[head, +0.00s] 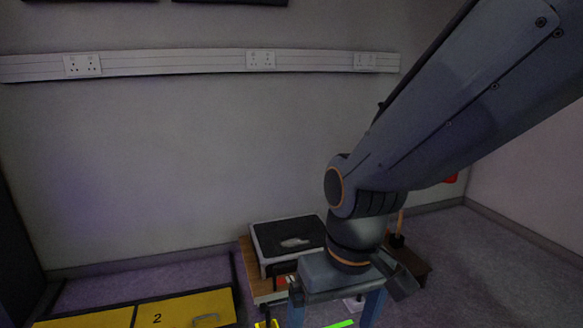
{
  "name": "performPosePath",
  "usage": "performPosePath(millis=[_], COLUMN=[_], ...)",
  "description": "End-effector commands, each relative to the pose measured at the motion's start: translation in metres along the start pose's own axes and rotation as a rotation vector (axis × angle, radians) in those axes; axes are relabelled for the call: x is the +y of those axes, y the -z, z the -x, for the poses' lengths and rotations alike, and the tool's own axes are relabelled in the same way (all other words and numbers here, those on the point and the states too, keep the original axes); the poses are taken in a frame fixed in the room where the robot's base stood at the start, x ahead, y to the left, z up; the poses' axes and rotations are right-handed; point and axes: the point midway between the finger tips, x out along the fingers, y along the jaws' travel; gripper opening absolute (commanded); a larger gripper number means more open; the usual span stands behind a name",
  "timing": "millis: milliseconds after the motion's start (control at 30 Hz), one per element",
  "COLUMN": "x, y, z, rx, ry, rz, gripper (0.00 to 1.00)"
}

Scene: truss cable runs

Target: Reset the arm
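My arm (450,100) reaches in from the upper right and bends down at an orange-ringed joint. My gripper (333,314) hangs below it at the bottom of the head view, pointing down. Its two blue fingers are wide apart and I see nothing held between them. The fingertips run to the bottom edge of the picture, so their ends may be cut off.
Behind the gripper, a wooden surface (256,284) bears a dark-topped case (282,232) with a small pale object on it. Yellow panels (185,308), one marked 2, lie lower left. A green strip (341,323) shows below the gripper. White socket trunking (180,64) crosses the wall. Floor (480,255) is clear at right.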

Motion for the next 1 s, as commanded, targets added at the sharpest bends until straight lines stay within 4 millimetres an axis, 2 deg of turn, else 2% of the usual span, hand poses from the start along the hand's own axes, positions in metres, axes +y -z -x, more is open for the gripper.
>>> performPosePath(millis=[33, 367, 700, 900, 1000], x=[0.005, 0.042, 0.08, 0.096, 0.1], y=[-0.004, -0.016, -0.038, -0.05, -0.053], z=[0.018, 0.079, 0.141, 0.166, 0.172], rx=[-0.003, -0.013, -0.027, -0.033, -0.035], ry=[-0.005, -0.034, -0.058, -0.067, -0.07], rz=[-0.021, -0.138, -0.255, -0.307, -0.32], gripper=[0.92, 0.92, 0.92, 0.92, 0.92])
